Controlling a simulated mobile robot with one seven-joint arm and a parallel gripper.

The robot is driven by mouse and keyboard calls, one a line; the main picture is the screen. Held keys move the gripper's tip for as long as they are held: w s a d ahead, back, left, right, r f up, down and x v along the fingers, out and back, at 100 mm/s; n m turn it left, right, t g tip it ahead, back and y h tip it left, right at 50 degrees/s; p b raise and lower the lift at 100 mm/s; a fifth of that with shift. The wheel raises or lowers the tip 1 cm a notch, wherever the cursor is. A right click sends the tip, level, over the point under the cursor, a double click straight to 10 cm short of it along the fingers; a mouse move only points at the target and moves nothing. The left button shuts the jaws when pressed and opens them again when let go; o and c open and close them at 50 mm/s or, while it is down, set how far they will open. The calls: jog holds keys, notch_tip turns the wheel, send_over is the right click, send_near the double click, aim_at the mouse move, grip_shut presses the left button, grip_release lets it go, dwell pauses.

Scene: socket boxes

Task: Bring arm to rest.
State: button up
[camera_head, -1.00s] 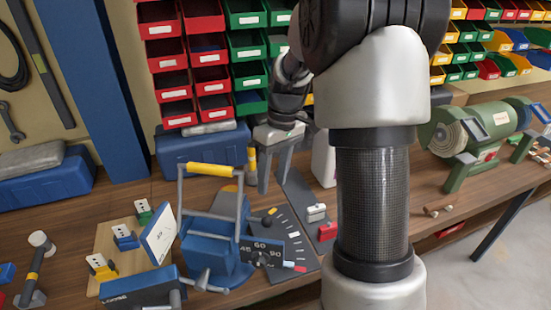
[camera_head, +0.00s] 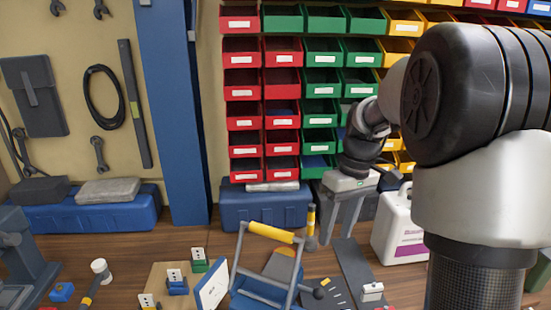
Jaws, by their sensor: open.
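My gripper (camera_head: 342,215) hangs in the air above the workbench, fingers pointing down. The two grey fingers are apart with nothing between them. It is in front of a blue toolbox and to the left of a white jug (camera_head: 402,228). My large arm links fill the right side and hide part of the bins and bench. Below and left of the gripper is a blue tool with a yellow-gripped handle (camera_head: 270,232), its lower part cut off by the frame. Socket boxes (camera_head: 177,283) stand on a wooden board to the left of it.
Red and green bins (camera_head: 282,112) cover the back wall. A blue toolbox (camera_head: 266,206) stands under them. A dark board (camera_head: 354,270) with a small white-and-red piece (camera_head: 372,291) lies below my gripper. A hammer (camera_head: 98,275) lies at the left. A blue post (camera_head: 172,110) rises behind the bench.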

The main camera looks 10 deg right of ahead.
jog(key=s+a+r+m+t+h+p, duration=0.1)
jog(key=s+a+r+m+t+p, duration=0.1)
jog(key=s+r, duration=0.5)
jog(key=s+a+r+m+t+p, duration=0.3)
jog(key=s+r, duration=0.5)
jog(key=s, duration=0.4)
jog(key=shift+s+a+r+t+h+p, duration=0.2)
jog(key=shift+a+t+h+p, duration=0.3)
jog(key=shift+t+p, duration=0.3)
jog(key=shift+a, duration=0.1)
